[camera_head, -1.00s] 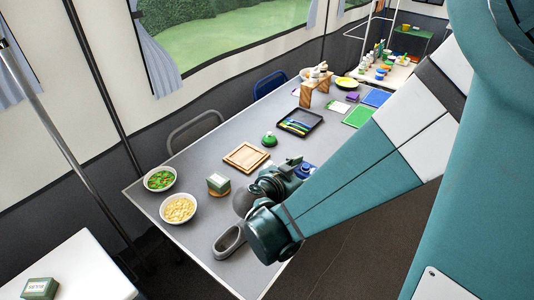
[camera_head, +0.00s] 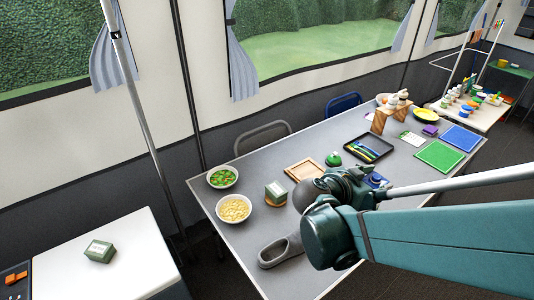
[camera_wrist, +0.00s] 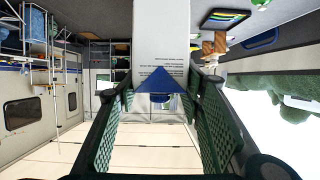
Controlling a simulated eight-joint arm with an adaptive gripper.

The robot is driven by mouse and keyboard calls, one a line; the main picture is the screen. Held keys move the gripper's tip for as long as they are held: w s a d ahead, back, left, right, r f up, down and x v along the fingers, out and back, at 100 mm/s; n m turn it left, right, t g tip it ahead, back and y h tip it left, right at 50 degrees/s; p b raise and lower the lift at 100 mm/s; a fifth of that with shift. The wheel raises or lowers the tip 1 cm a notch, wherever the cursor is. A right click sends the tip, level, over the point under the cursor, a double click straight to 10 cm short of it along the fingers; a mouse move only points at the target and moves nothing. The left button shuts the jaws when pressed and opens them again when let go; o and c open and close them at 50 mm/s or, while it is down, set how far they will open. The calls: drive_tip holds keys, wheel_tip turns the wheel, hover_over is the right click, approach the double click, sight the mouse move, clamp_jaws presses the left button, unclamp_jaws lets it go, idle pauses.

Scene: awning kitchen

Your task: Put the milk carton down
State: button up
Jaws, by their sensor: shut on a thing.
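The milk carton (camera_wrist: 160,40) is white with small print and a blue triangular part. It shows in the wrist view between the green-padded fingers of my gripper (camera_wrist: 160,88), which is shut on it. The carton cannot be made out clearly there, because my gripper and arm cover that spot. I cannot tell whether the carton touches the table.
Two filled bowls (camera_head: 234,209) stand at the left. A white table (camera_head: 130,255) with another green box is at lower left.

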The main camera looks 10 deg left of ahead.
wheel_tip(320, 180, up, 10)
drive_tip(key=shift+r, duration=0.2)
drive_tip(key=w+a+n+t+y+p, duration=0.1)
drive_tip(key=w+a+n+y, duration=0.35)
drive_tip(key=w+a, duration=0.7)
drive_tip(key=w+a+n+t+y+p, duration=0.1)
drive_tip(key=w+a+n+y, duration=0.5)
drive_tip(key=a, duration=1.1)
drive_tip(key=w+a+n+t+y, duration=0.1)
drive_tip(key=w+a+n+y, duration=0.25)
drive_tip(key=w+a, duration=0.9)
wheel_tip(320, 180, down, 18)
drive_tip(key=s+a, duration=0.1)
drive_tip(key=shift+s+a+m+y, duration=0.2)
drive_tip(key=shift+s+m+y, duration=0.1)
drive_tip(key=shift+s, duration=0.1)
wheel_tip(320, 180, down, 6)
drive_tip(key=b, duration=0.1)
drive_tip(key=shift+f, duration=0.15)
